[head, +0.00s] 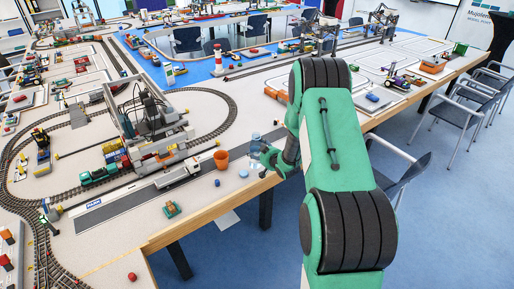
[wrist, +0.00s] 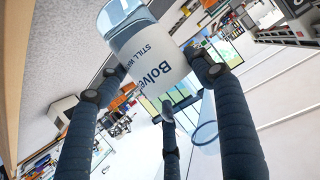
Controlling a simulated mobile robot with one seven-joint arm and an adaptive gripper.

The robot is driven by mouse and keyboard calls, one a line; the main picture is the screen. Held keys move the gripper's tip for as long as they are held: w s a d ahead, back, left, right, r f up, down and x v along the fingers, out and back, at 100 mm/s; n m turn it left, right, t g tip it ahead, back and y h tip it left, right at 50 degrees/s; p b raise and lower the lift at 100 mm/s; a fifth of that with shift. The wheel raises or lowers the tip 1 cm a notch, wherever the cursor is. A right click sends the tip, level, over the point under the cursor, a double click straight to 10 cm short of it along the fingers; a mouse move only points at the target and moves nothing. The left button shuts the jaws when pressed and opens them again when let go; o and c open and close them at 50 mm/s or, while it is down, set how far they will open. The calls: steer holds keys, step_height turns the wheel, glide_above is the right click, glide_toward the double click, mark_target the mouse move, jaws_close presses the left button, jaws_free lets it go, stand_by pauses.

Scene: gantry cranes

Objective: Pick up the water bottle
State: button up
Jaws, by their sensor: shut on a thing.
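The dark, jointed fingers of my gripper (wrist: 160,82) are closed around the label part. My gripper hides part of the bottle in the head view. I cannot tell whether the bottle's base touches the table.
An orange cup (head: 221,160) stands left of the bottle. A white truck (head: 177,174), train tracks and a grey gantry crane (head: 150,125) are further left. Chairs stand right of the table.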

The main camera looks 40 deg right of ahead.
steer(key=shift+s+a+r, duration=0.1)
steer(key=shift+s+a, duration=0.25)
steer(key=shift+s, duration=0.35)
steer(key=shift+s+a+r, duration=0.1)
steer(key=shift+s+a, duration=0.25)
steer(key=shift+s, duration=0.35)
steer(key=shift+w+p, duration=0.1)
steer(key=shift+p, duration=0.2)
